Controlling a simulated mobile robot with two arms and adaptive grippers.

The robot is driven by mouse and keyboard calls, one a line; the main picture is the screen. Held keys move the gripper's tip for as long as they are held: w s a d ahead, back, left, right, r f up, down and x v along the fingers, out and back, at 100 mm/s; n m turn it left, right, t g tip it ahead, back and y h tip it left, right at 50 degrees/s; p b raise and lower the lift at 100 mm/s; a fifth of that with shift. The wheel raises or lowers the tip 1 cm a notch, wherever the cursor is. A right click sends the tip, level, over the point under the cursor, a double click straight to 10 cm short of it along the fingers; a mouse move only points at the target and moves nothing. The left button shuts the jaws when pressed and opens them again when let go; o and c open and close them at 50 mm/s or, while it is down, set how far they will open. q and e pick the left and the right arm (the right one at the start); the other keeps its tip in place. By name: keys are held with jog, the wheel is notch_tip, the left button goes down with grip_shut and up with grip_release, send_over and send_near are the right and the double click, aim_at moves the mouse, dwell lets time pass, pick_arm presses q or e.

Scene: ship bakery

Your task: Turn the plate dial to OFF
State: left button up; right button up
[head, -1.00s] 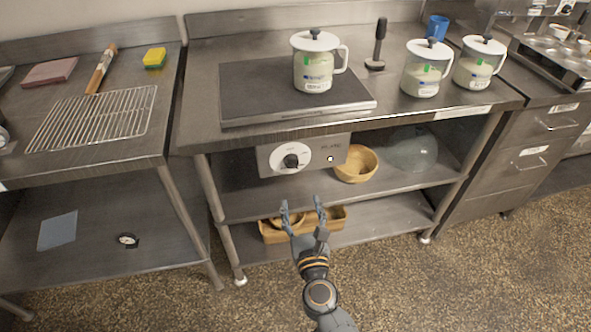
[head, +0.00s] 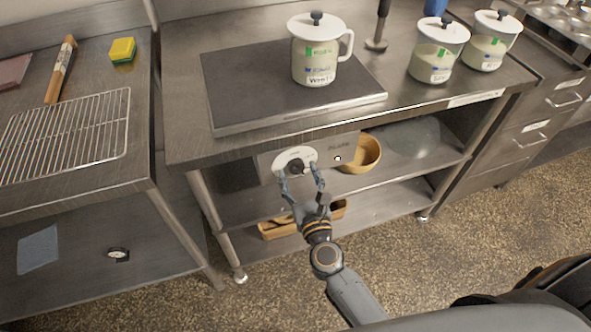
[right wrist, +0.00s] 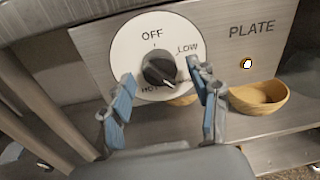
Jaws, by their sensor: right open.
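The plate dial (right wrist: 160,66) is a black knob on a white disc marked OFF at the top, LOW at the right and HOT at the lower left. Its white pointer mark seems to point down and slightly right, away from OFF. In the head view the dial (head: 295,163) is on the grey panel under the counter's front edge. My right gripper (head: 300,177) is open just in front of it. In the right wrist view its blue-grey fingers (right wrist: 161,80) stand left and right of the knob, apparently not touching it. My left gripper is out of view.
A small lamp (right wrist: 247,63) by the PLATE label looks lit. A lidded jar (head: 315,60) stands on the dark hot plate (head: 235,90) above. The counter edge (head: 240,152) overhangs the panel. A wooden bowl (head: 369,152) sits on the shelf to the right.

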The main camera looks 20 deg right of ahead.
jog(key=shift+c, duration=0.7)
jog(key=c, duration=1)
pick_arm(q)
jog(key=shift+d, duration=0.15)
pick_arm(e)
jog(key=shift+c, duration=0.2)
